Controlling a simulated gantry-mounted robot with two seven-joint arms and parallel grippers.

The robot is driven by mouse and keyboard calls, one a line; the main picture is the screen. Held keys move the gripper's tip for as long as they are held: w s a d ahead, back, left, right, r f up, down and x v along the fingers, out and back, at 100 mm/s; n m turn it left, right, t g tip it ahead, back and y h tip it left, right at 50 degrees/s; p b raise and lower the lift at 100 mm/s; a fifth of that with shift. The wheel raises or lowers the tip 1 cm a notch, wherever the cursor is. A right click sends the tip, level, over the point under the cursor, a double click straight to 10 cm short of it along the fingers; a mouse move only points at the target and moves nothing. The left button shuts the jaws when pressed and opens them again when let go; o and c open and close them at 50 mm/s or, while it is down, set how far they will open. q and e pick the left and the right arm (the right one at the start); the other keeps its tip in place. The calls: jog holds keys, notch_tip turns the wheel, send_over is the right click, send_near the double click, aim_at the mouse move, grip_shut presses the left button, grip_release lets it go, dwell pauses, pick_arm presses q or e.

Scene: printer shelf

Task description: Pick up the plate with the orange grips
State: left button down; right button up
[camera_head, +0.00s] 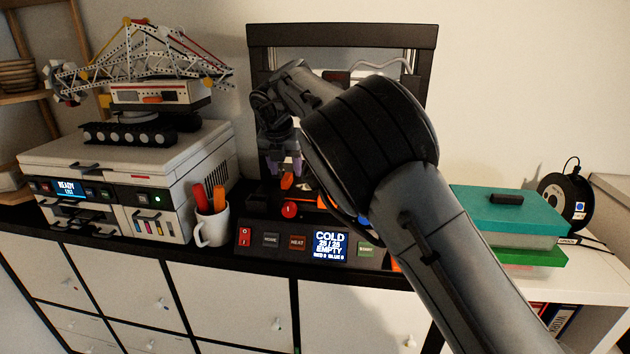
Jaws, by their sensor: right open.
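The plate with the orange grips is in the 3D printer (434,70), mostly hidden behind my right arm. One orange grip (288,182) shows just below my right gripper (283,166). My right gripper is open and points down inside the printer frame, above the bed area. I cannot tell whether its fingers touch the grip. My left gripper is not in view.
The printer's front panel (260,238) reads COLD and EMPTY. A white mug (214,229) with red and orange tools stands left of it. A paper printer (80,160) carries a crane model (150,95).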

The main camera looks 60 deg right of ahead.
jog(key=shift+x, duration=1.2)
jog(key=shift+c, duration=0.3)
grip_shut()
